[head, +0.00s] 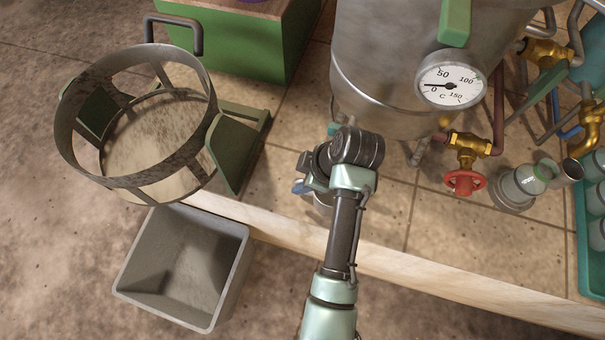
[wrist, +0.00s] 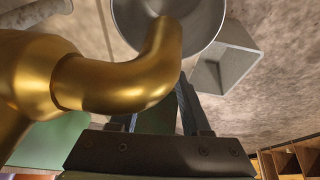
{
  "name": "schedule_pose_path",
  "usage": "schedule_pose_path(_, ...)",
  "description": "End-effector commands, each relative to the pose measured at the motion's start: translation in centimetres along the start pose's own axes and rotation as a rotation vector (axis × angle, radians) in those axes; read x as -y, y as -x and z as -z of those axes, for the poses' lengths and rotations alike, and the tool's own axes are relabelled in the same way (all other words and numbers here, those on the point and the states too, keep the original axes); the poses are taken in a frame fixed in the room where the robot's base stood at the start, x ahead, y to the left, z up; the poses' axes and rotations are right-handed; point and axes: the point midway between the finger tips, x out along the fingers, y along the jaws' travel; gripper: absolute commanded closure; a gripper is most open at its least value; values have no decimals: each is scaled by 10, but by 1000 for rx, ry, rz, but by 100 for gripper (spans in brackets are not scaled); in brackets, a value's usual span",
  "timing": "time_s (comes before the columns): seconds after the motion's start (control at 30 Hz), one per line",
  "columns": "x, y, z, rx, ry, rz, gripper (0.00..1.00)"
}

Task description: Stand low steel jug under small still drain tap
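The low steel jug (wrist: 205,14) shows its round open mouth at the top of the wrist view. In the head view only a grey bit of it (head: 323,201) shows below my wrist, near the platform's front edge. My gripper (wrist: 158,112) has its fingers either side of a green piece that looks like the jug's handle. A curved brass spout (wrist: 125,82), apparently the drain tap, crosses close to the wrist camera and its end overlaps the jug's mouth in the picture. The height gap between them cannot be told. The steel still (head: 385,75) stands behind my arm, which hides its tap.
A grey bin (head: 185,265) stands on the floor before the platform (head: 420,275). A metal basket frame (head: 135,125) is at left. A gauge (head: 450,85), a red valve wheel (head: 464,182) and a teal crate (head: 583,245) with jars are at right.

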Motion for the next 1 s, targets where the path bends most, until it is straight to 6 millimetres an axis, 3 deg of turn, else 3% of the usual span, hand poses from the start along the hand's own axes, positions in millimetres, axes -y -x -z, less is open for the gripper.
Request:
schedule_pose_path(0.37,-1,10,1,0,0,-2,53)
schedule_pose_path(0.8,-1,98,2,-1,0,-4,53)
schedule_pose_path(1.0,-1,119,1,0,0,-2,53)
